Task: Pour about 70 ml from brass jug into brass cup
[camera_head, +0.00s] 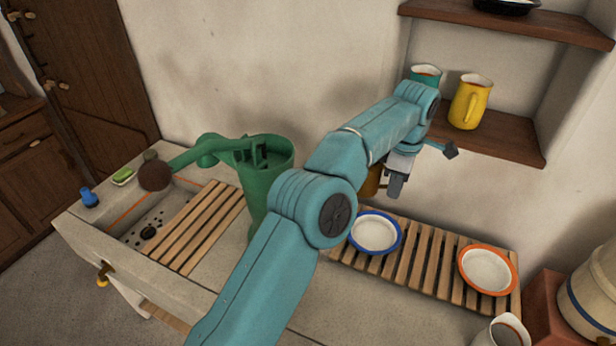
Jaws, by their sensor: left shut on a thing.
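My left gripper (396,184) hangs from the teal arm at the middle right, above the back of the slatted rack. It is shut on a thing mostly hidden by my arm. A brass-brown piece (370,182) shows just left of the gripper, behind the arm; it may be the brass jug, but its shape, tilt and contents cannot be told. I cannot make out a brass cup; my arm covers part of the counter. My right gripper is not in view.
A yellow jug (469,102) and a teal vessel (426,74) stand on the shelf (510,138). The slatted rack (428,262) bears a blue-rimmed bowl (375,233) and an orange-rimmed bowl (487,270). A white jug (502,333) is at front right; a green pump (262,165) stands by the sink.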

